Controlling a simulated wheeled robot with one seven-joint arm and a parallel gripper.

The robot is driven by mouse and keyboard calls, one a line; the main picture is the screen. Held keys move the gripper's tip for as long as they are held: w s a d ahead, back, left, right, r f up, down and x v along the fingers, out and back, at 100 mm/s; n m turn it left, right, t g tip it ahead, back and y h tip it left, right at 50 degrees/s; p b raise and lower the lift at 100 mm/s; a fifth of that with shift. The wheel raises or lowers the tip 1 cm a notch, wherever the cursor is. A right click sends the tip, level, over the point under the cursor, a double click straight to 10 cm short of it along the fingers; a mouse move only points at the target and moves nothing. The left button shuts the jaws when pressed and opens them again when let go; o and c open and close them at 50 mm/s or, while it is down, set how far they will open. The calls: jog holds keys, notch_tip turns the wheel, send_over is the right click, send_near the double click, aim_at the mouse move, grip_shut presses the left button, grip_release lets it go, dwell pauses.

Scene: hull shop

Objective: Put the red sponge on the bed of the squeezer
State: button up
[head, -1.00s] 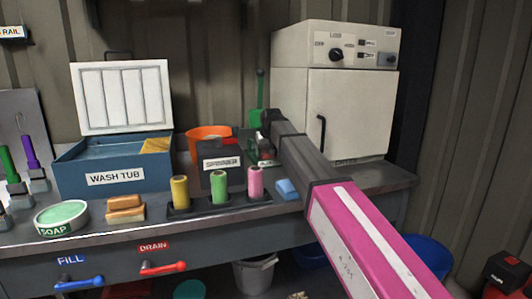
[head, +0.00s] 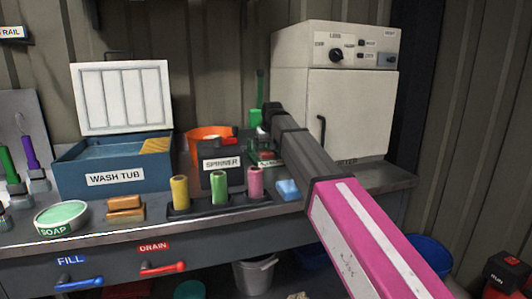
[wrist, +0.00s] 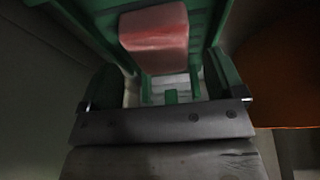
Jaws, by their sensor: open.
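The squeezer is green, with an upright lever (head: 260,85); it stands on the bench behind my arm, which partly hides it. In the wrist view its green frame (wrist: 205,20) surrounds the red sponge (wrist: 153,38). The sponge appears to lie on the squeezer's bed between the green sides; exact contact is hard to see. A small patch of red also shows low in the squeezer in the head view (head: 267,155). My gripper (wrist: 165,78) is open and empty, apart from the sponge. In the head view its end is beside the squeezer, fingertips hidden.
Yellow, green and pink cylinders (head: 255,182) and a blue sponge (head: 287,189) are in front.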

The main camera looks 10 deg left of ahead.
jog(key=v, duration=0.9)
jog(key=shift+s+d, duration=0.1)
